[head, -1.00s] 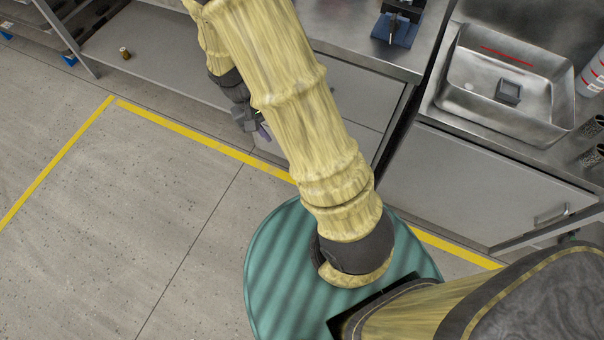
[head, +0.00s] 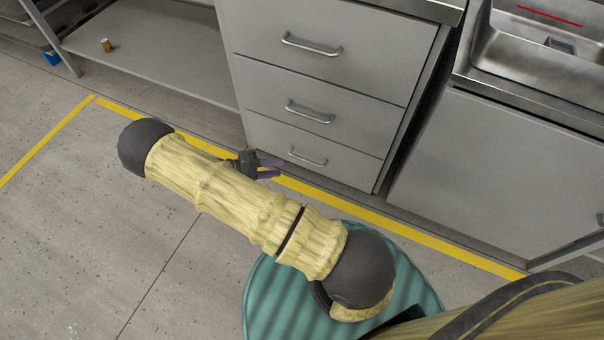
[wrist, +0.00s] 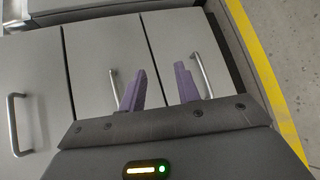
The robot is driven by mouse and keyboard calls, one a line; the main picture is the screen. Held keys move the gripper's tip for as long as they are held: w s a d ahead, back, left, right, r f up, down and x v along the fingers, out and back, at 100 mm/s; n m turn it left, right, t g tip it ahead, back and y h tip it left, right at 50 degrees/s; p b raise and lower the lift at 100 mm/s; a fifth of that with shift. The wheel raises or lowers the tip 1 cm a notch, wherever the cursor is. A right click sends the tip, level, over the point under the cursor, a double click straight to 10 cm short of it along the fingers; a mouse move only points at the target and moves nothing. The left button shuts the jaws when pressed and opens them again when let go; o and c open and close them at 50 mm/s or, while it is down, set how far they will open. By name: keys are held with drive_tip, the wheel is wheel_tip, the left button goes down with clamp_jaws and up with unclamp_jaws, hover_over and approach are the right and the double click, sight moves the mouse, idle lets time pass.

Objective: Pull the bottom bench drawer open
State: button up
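The grey bottom bench drawer (head: 275,142) is shut, its front flush with the drawers above. Its metal bar handle (head: 308,157) is in plain view in the head view. My gripper (head: 271,168) is low, left of that handle, its purple fingers apart and empty. In the wrist view the drawers lie sideways, with the bottom drawer (wrist: 175,30) at right. There its handle (wrist: 202,75) is just right of my right finger, outside the gap of my gripper (wrist: 160,80). I cannot tell whether the finger touches it.
The middle drawer handle (head: 310,112) and top drawer handle (head: 312,46) are above; both drawers are shut. A sink cabinet (head: 500,170) stands to the right. A low shelf (head: 150,50) at left bears a small can (head: 106,45). The floor in front (head: 90,220) is clear.

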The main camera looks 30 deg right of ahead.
drive_tip(key=w+a+f+n+t+h+b, duration=0.1)
drive_tip(key=f+t+b, duration=0.3)
drive_tip(key=f, duration=0.6)
drive_tip(key=w+a+f+n+t+h+b, duration=0.1)
drive_tip(key=w+a+f+t+h+b, duration=0.1)
drive_tip(key=f+b, duration=0.6)
wheel_tip(320, 180, down, 2)
drive_tip(key=shift+f+t+h, duration=0.2)
drive_tip(key=shift+t+h, duration=0.7)
drive_tip(key=shift+h, duration=0.3)
drive_tip(key=shift+w+d, duration=0.1)
drive_tip(key=p+x, duration=0.2)
drive_tip(key=x, duration=1.5)
drive_tip(key=shift+p, duration=0.4)
drive_tip(key=shift+d+f, duration=0.1)
drive_tip(key=shift+d, duration=0.05)
clamp_jaws()
